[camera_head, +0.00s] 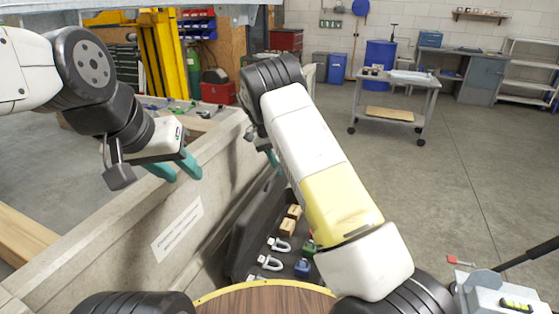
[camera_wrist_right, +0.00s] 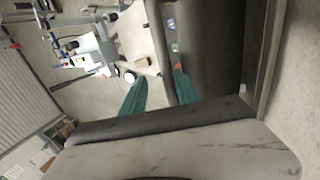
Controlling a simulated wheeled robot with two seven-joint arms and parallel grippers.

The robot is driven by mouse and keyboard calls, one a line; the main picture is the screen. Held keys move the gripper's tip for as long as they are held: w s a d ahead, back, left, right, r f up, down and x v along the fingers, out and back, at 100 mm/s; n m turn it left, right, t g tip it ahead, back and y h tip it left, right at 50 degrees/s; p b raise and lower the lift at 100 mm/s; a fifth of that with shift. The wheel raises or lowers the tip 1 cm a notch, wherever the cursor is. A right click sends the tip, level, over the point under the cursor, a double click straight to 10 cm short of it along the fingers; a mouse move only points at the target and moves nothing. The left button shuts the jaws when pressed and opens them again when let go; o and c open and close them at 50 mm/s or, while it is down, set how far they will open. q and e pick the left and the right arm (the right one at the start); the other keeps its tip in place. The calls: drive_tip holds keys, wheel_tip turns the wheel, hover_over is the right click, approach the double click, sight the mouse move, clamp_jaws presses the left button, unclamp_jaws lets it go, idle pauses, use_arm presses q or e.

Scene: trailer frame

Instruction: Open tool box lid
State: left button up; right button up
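The black tool box (camera_head: 240,262) stands against the trailer's side wall. Its dark lid (camera_head: 258,212) is raised on the wall side, and the inside shows shackles (camera_head: 270,262) and small blocks (camera_head: 287,227). My right gripper (camera_head: 268,152) is at the far upper end of the lid, partly hidden by its arm. In the right wrist view its teal fingers (camera_wrist_right: 160,80) are apart, near the black panel (camera_wrist_right: 210,45); contact is unclear. My left gripper (camera_head: 178,168) is open and empty above the trailer wall.
The pale trailer wall (camera_head: 120,255) with a label runs beside the box. A grey case (camera_head: 500,292) with a level is at lower right. A cart (camera_head: 395,95) stands farther back. The floor (camera_head: 450,185) on the right is mostly clear.

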drive_tip(key=v, duration=0.8)
drive_tip(key=shift+f, duration=0.1)
drive_tip(key=shift+c, duration=0.4)
drive_tip(key=c, duration=0.4)
drive_tip(key=shift+s+a+n, duration=0.1)
drive_tip(key=shift+n, duration=0.4)
clamp_jaws()
drive_tip(key=s+a+r+n+t+y, duration=0.2)
drive_tip(key=s+a+n, duration=0.3)
drive_tip(key=n, duration=0.7)
drive_tip(key=s+a+r+n+t+y, duration=0.1)
drive_tip(key=s+a+r+n, duration=0.15)
drive_tip(key=a+n, duration=0.6)
drive_tip(key=d+f+n, duration=0.2)
drive_tip(key=d+f, duration=0.1)
drive_tip(key=f, duration=0.7)
drive_tip(key=shift+f+n, duration=0.3)
drive_tip(key=shift+n, duration=0.05)
